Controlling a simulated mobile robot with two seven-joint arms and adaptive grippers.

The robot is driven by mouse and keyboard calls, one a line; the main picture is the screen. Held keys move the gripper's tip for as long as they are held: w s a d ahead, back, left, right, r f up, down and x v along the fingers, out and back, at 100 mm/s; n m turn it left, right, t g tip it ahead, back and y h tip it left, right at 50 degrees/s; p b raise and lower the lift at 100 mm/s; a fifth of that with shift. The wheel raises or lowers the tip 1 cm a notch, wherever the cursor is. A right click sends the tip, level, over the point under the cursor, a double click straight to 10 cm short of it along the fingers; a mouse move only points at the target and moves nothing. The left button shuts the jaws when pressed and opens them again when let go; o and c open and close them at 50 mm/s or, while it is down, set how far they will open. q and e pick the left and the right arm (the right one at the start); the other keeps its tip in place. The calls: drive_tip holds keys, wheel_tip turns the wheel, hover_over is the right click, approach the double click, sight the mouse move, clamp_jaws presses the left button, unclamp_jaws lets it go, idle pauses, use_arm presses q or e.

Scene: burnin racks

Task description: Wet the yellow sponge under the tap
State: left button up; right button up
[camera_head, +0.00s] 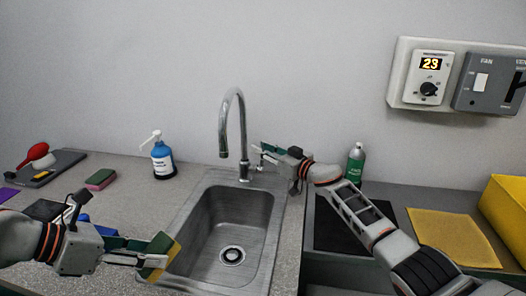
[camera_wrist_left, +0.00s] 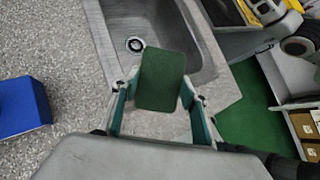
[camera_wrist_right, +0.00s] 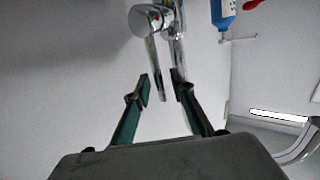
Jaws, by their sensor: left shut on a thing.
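The yellow sponge (camera_head: 171,262) with a dark green scouring side is clamped in my left gripper (camera_head: 148,260), over the sink's front left edge. In the left wrist view its green face (camera_wrist_left: 162,78) fills the space between the fingers. The chrome tap (camera_head: 241,125) arches over the sink (camera_head: 200,262), behind and to the right of the sponge; I see no water running. My right gripper (camera_head: 262,149) is at the tap's lever side. In the right wrist view its fingers (camera_wrist_right: 160,88) are apart, with the metal lever (camera_wrist_right: 157,65) between or just beyond the tips; contact cannot be told.
A pink-and-green sponge (camera_head: 100,179) and a blue pump bottle (camera_head: 162,160) stand left of the sink. A blue block (camera_wrist_left: 22,106) lies near my left gripper. A green bottle (camera_head: 355,163) stands behind my right arm. A yellow cloth (camera_head: 452,237) and yellow bin (camera_head: 505,212) are right.

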clamp_jaws()
use_arm(q)
drive_tip(key=shift+f+b, duration=0.35)
drive_tip(key=shift+f, duration=0.15)
use_arm(e)
drive_tip(key=shift+s+a+f+n, duration=0.1)
drive_tip(key=shift+s+f+n, duration=0.05)
drive_tip(key=shift+s+n, duration=0.15)
use_arm(q)
drive_tip(key=shift+f, duration=0.25)
use_arm(e)
drive_tip(key=shift+s+n, duration=0.25)
drive_tip(key=shift+n, duration=0.15)
unclamp_jaws()
